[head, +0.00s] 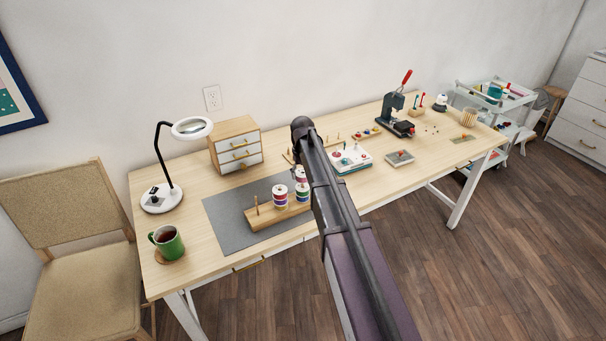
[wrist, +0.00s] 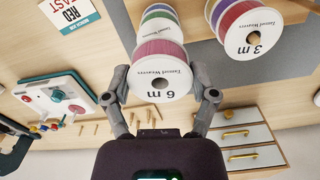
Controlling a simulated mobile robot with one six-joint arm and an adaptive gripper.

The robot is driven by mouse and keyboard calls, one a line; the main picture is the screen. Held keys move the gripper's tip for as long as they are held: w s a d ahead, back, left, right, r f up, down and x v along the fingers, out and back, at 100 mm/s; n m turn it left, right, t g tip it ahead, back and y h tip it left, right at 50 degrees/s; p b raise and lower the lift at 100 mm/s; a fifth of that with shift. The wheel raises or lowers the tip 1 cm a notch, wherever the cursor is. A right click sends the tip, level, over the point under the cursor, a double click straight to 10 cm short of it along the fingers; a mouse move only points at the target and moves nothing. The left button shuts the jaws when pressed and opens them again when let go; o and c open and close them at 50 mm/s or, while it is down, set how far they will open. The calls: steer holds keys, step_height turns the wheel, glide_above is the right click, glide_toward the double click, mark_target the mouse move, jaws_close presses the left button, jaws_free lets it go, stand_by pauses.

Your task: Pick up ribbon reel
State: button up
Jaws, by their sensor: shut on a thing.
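In the head view, a reel (head: 280,195) and another reel (head: 302,192) stand on the wooden peg holder (head: 266,221). A further reel (head: 301,174) shows just above and behind, partly hidden by my arm, which also hides my fingers there.
The holder lies on a grey mat (head: 223,220). A small drawer cabinet (head: 235,146) and magnifier lamp (head: 160,198) stand left. A green mug (head: 168,243) is near the front left. A white-and-teal box (head: 351,159) and press (head: 394,115) are right of my arm.

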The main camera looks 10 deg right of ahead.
steer(key=shift+r+p, duration=2.6)
steer(key=shift+r, duration=0.4)
